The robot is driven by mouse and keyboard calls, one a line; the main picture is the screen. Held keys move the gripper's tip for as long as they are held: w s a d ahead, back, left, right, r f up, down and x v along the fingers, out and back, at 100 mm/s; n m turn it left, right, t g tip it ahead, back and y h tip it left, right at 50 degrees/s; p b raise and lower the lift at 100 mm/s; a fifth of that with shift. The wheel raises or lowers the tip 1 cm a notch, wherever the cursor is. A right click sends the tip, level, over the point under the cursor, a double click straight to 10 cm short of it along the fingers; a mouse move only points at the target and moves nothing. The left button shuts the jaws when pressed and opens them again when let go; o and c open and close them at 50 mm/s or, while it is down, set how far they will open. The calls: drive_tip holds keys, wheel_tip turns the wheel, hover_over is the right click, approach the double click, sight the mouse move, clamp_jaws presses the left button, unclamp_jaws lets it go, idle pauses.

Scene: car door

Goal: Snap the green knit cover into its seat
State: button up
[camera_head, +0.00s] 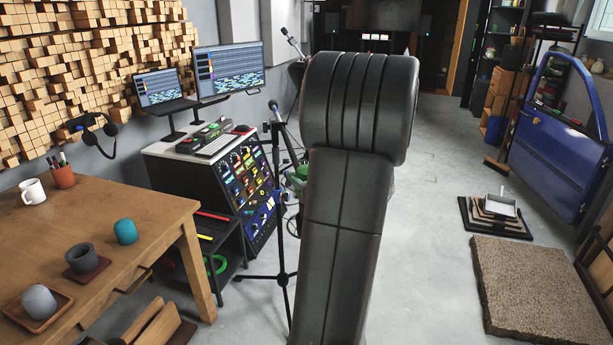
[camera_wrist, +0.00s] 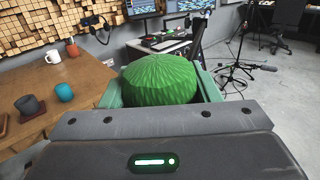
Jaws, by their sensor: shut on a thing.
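The green knit cover (camera_wrist: 160,80) is round and ribbed. In the wrist view it sits between the two green fingers of my gripper (camera_wrist: 158,85), which is shut on it. In the head view my own arm hides most of the gripper; a bit of green (camera_head: 297,174) shows left of the arm, and I cannot tell if it is cover or finger. On the wooden table stand a dark open cup-like piece (camera_head: 82,257) on a brown square base, a teal rounded piece (camera_head: 125,231) and a grey rounded piece (camera_head: 39,302) in a tray. I cannot tell which thing is the seat.
The wooden table (camera_head: 135,196) is at the left, with a white mug (camera_head: 33,191) and a pen pot (camera_head: 62,176). A mixing console (camera_head: 245,180) and thin microphone stands (camera_head: 281,235) stand beyond. A blue car door (camera_head: 555,150) is at the right. Grey floor lies open between.

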drive_tip(key=shift+f+b, duration=1.3)
drive_tip(key=shift+f, duration=0.15)
drive_tip(key=o, duration=1)
drive_tip(key=b+v, duration=0.1)
drive_tip(key=v, duration=1.3)
drive_tip(key=shift+w+a, duration=0.1)
drive_tip(key=shift+w, duration=0.1)
drive_tip(key=x, duration=0.4)
drive_tip(key=p+x, duration=0.1)
drive_tip(key=x, duration=0.8)
drive_tip(key=shift+w+a+r+p, duration=0.15)
drive_tip(key=shift+w+r+p, duration=0.1)
drive_tip(key=shift+r+p, duration=0.15)
drive_tip(key=shift+f, duration=0.1)
